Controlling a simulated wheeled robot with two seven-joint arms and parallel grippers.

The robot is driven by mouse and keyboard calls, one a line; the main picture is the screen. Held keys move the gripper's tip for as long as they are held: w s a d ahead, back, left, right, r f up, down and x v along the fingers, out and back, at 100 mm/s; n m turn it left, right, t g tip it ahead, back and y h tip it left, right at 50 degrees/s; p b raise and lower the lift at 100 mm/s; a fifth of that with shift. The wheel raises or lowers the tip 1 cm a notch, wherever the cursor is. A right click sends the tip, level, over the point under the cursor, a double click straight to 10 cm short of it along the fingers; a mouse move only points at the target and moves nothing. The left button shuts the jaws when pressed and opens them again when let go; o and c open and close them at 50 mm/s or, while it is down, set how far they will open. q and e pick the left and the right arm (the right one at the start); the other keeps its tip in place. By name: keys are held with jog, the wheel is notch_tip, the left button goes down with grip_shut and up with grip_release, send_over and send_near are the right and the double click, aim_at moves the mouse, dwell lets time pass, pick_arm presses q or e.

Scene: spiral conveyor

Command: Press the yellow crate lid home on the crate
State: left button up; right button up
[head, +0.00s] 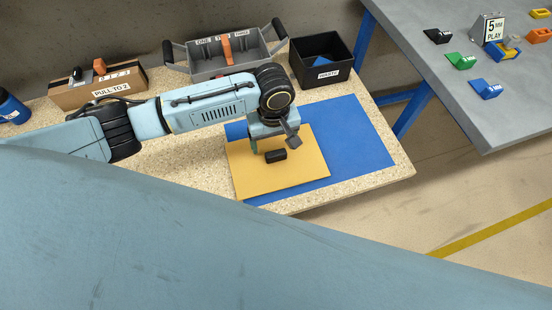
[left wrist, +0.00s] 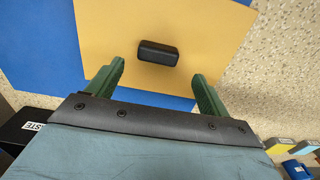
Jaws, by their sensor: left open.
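The yellow crate lid (head: 284,181) lies on a blue mat (head: 362,140) on the speckled table, with a black handle (head: 275,156) on its top. My left gripper (head: 272,145) is open above the lid, close to the handle. In the left wrist view the two green fingers of my left gripper (left wrist: 161,85) are spread wide, and the black handle (left wrist: 158,53) sits just ahead of them with nothing between the fingertips. No crate shows under the lid; whether one is hidden there I cannot tell. My right gripper is not in view.
A grey tote (head: 212,64) with an orange part, a black waste bin (head: 321,65) and a cardboard box (head: 99,92) stand along the back. A grey table (head: 475,85) with small coloured parts is at the right. The mat's right part is clear.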

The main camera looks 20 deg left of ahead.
aim_at(276, 153)
pick_arm(q)
jog(key=f, duration=0.2)
jog(key=f+b, duration=0.1)
jog(key=f, duration=0.1)
jog(key=shift+s+d, duration=0.15)
jog(key=shift+d, duration=0.2)
jog(key=shift+f, duration=0.5)
jog(key=shift+c, duration=0.6)
jog(key=c, duration=1)
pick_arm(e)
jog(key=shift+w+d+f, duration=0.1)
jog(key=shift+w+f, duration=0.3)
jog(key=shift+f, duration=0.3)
